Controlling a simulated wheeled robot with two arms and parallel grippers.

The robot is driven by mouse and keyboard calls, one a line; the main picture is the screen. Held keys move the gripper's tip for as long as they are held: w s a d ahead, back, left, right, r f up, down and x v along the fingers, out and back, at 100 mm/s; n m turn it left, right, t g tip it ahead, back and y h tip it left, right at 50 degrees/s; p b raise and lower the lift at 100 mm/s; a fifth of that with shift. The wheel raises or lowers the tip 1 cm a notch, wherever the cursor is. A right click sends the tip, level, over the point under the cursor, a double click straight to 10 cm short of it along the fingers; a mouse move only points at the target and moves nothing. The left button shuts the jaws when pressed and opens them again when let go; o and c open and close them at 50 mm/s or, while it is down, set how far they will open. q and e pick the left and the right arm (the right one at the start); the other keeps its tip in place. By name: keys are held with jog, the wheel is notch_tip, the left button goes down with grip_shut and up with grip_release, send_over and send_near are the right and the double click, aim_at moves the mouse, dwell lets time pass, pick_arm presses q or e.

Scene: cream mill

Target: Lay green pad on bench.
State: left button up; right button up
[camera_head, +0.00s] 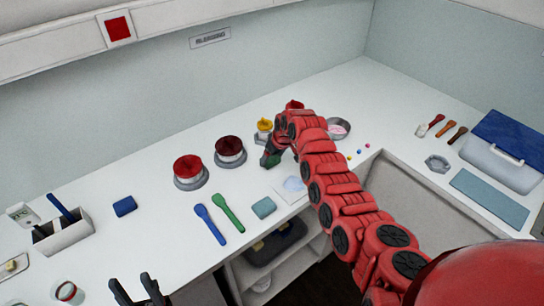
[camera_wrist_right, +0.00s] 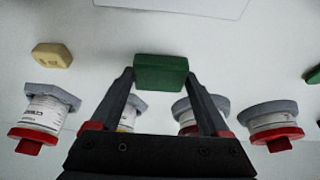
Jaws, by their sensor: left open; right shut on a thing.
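The green pad (camera_wrist_right: 161,72) is a small dark green block. In the right wrist view it sits between the fingertips of my right gripper (camera_wrist_right: 160,82), which is shut on it. In the head view my right gripper (camera_head: 271,155) is low over the white bench (camera_head: 165,240), right of the red-topped jars; the pad is mostly hidden there by the gripper and arm. I cannot tell whether the pad touches the bench. My left gripper (camera_head: 139,290) is open and empty at the bottom edge of the head view.
Two red-topped jars (camera_head: 188,170) (camera_head: 229,150) and a yellow-topped one (camera_head: 263,125) stand nearby. A blue spoon (camera_head: 211,224), a green spoon (camera_head: 228,212), a teal pad (camera_head: 264,208) and a pale sheet (camera_head: 290,190) lie in front. A bowl (camera_head: 338,128) is behind my right arm.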

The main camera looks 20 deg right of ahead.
jog(key=shift+f, duration=0.1)
jog(key=shift+f, duration=0.15)
jog(key=o, duration=1.2)
jog(key=shift+c, duration=0.2)
